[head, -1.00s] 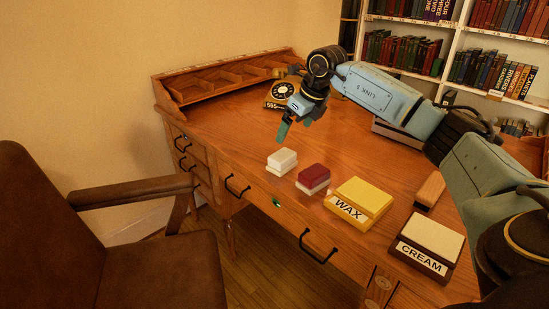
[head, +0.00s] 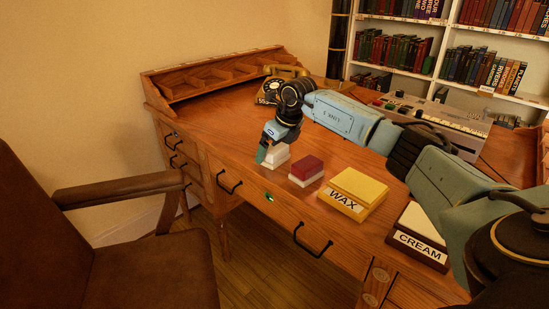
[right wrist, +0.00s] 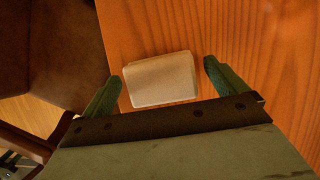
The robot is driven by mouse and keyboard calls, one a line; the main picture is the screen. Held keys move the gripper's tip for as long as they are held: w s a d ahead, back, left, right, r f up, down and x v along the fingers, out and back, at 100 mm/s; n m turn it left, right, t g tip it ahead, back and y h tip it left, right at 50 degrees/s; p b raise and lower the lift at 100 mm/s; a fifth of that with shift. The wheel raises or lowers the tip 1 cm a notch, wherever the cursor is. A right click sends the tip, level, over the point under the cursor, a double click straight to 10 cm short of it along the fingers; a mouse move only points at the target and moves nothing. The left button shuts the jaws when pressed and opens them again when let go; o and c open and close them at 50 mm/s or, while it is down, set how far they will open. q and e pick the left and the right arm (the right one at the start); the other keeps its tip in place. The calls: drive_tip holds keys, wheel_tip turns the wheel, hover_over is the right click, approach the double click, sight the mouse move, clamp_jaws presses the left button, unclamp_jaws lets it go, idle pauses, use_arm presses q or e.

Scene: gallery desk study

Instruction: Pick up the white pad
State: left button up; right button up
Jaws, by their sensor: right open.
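The white pad (head: 276,156) lies on the wooden desk near its front edge, left of the dark red pad (head: 306,169). In the head view my right gripper (head: 268,148) is over it and partly hides it. In the right wrist view the white pad (right wrist: 160,80) lies below and between the two green fingers of my right gripper (right wrist: 160,88), which is open and empty. A gap shows on the right between pad and finger; the left finger is close to the pad's edge. My left gripper is not in view.
A yellow WAX box (head: 353,192) and a CREAM box (head: 421,233) stand to the right along the front edge. An old telephone (head: 272,90) is at the back. A brown chair (head: 100,230) stands in front. The desk's left middle is clear.

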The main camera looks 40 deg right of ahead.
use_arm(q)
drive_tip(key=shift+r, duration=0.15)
use_arm(e)
drive_tip(key=shift+f, duration=0.1)
drive_tip(key=c, duration=1)
drive_tip(key=shift+r, duration=0.55)
wheel_tip(320, 180, up, 8)
drive_tip(key=p, duration=0.3)
drive_tip(key=shift+f, duration=0.15)
drive_tip(key=shift+r, duration=0.65)
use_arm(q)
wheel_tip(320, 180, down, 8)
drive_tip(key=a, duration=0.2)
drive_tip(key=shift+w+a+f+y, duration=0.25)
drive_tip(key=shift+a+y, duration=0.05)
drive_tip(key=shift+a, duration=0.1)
